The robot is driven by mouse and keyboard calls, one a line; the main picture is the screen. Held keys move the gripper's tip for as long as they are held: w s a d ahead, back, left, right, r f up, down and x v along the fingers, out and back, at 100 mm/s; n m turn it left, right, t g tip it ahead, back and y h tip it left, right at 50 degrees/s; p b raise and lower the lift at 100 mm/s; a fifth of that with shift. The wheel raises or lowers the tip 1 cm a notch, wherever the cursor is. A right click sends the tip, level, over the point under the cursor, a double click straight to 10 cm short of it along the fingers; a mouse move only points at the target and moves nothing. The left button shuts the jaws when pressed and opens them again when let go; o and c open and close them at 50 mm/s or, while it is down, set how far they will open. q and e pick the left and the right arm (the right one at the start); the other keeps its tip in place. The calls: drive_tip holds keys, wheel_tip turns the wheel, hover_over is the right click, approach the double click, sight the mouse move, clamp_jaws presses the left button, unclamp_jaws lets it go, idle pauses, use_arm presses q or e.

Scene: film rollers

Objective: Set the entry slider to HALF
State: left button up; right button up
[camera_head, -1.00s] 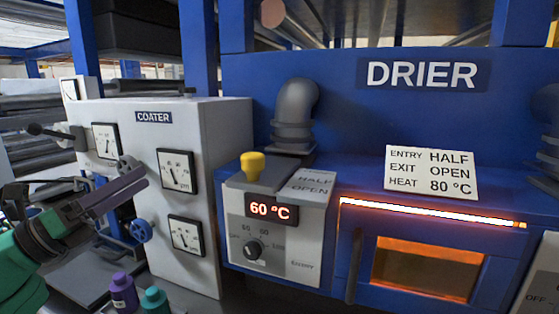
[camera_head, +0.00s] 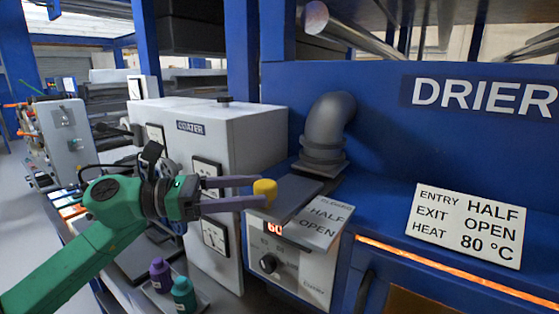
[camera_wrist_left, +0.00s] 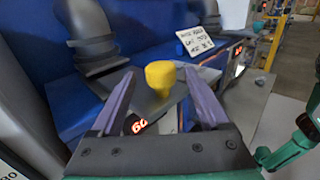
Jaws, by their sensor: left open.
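The yellow slider knob (camera_head: 265,191) stands up from a dark grey plate (camera_head: 296,196) on top of the drier's control box. A label plate (camera_head: 322,222) beside it reads CLOSED, HALF and OPEN; which mark the knob lines up with is unclear. My left gripper (camera_head: 260,191) is open, its fingers reaching from the left to the knob. In the left wrist view the knob (camera_wrist_left: 160,76) stands between the two spread fingers, with gaps visible on both sides. My right gripper is out of view.
A sign (camera_head: 468,226) reads ENTRY HALF, EXIT OPEN, HEAT 80 °C. A grey elbow pipe (camera_head: 330,125) rises behind the slider. The white coater cabinet (camera_head: 235,135) stands behind my left arm. Purple (camera_head: 160,274) and teal (camera_head: 184,293) bottles stand below.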

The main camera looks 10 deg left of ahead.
sight(283, 205)
use_arm(q)
drive_tip(key=p+x, duration=0.2)
drive_tip(key=x, duration=0.4)
drive_tip(key=shift+d+r, duration=0.15)
drive_tip(key=shift+d, duration=0.1)
drive_tip(key=shift+a+f, duration=0.2)
drive_tip(key=shift+a, duration=0.15)
drive_tip(key=shift+d, duration=0.15)
clamp_jaws()
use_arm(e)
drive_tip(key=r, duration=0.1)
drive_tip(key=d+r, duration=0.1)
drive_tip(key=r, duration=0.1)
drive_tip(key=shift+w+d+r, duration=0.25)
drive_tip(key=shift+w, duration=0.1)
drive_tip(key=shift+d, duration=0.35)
